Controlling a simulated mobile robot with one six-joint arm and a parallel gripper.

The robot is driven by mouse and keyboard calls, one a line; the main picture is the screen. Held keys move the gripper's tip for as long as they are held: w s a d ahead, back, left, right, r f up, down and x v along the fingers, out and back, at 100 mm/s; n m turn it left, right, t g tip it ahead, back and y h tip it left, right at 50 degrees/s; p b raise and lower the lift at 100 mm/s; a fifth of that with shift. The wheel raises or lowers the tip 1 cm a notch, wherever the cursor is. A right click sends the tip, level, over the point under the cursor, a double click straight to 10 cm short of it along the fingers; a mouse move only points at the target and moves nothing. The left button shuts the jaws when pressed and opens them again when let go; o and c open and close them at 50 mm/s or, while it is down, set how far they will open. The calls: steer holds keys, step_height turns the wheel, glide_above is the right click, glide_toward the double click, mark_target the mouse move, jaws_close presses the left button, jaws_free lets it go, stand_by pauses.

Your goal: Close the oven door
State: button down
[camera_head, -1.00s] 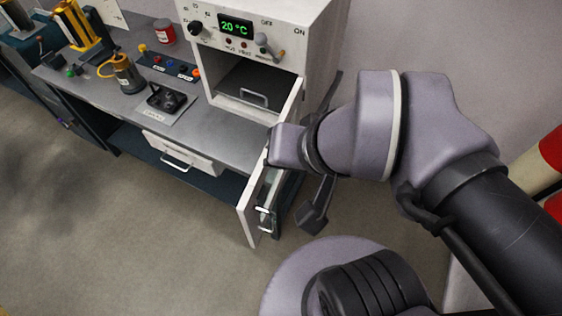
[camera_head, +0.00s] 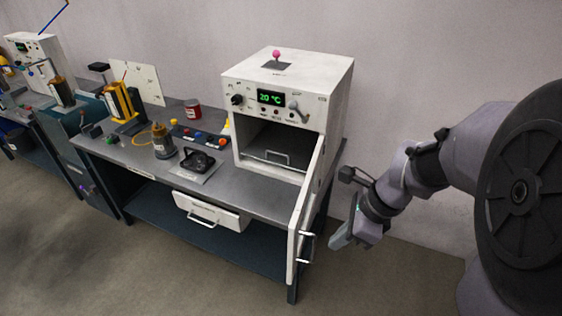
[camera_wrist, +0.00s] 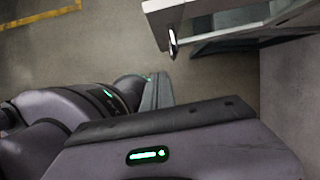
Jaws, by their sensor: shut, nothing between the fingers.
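The white oven (camera_head: 290,85) stands on the right end of the bench, its display reading 20 °C. Its door (camera_head: 300,228) is wide open, swung out towards the camera from the right side of the opening. A metal handle (camera_head: 306,246) is on the door's right-hand face. My gripper (camera_head: 342,238) is shut and empty, to the right of the door and apart from it, on the handle side. In the wrist view the gripper fingers (camera_wrist: 158,92) show below a pale panel with a handle (camera_wrist: 172,42), which looks like the door.
A white drawer (camera_head: 208,213) under the bench top is slightly out. The floor in front is clear. A wall is behind and to the right.

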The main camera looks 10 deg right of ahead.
steer(key=w+a+f+b, duration=0.4)
steer(key=a+f+b, duration=0.1)
steer(key=f, duration=0.3)
steer(key=shift+w+a+f+b, duration=0.15)
steer(key=shift+a+f+b, duration=0.15)
steer(key=shift+a, duration=0.25)
